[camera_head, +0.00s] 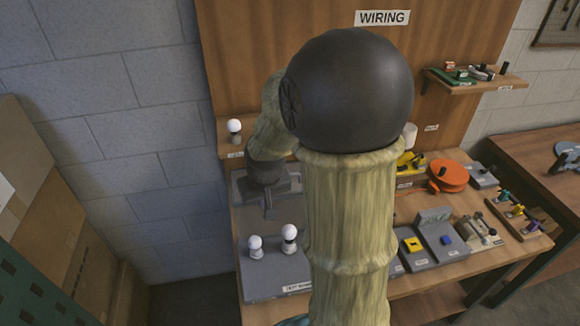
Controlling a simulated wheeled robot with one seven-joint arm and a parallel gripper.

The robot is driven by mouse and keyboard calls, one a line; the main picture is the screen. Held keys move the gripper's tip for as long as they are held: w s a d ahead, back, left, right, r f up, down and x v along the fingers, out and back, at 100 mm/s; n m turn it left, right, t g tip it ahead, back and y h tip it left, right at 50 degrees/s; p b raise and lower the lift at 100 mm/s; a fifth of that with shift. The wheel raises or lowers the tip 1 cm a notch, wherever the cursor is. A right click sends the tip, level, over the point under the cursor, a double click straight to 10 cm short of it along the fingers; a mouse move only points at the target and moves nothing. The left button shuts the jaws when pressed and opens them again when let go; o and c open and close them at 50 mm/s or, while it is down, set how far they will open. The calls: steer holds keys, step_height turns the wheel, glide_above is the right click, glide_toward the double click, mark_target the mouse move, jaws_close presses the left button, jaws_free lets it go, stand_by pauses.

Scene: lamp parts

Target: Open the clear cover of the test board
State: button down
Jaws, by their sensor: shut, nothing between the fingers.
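The test board (268,284) is a grey panel at the front left of the bench, with a partly hidden label on its front edge. Two white bulbs, a left one (255,244) and a right one (289,234), stand upright on it. I cannot clearly make out the clear cover or whether it is raised. My gripper (268,212) points down over the back part of the board, behind the bulbs. It is shut and empty. I cannot tell whether its tips touch anything. My arm hides the right side of the board.
A bulb (234,127) stands on a small ledge behind the board. To the right are grey modules (430,243), an orange reel (449,175) and small tools (517,210). A shelf (478,82) hangs at the back right. Cardboard (60,215) stands at the left.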

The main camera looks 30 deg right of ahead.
steer(key=w+d+m+t, duration=0.1)
steer(key=w+d+m, duration=0.1)
steer(key=w+d, duration=1)
steer(key=d, duration=0.3)
steer(key=shift+d+r+h, duration=0.15)
steer(key=shift+r+h, duration=0.1)
steer(key=shift+h, duration=0.15)
steer(key=shift+f, duration=0.1)
steer(key=p+x, duration=0.3)
steer(key=x, duration=0.7)
steer(key=shift+w, duration=0.15)
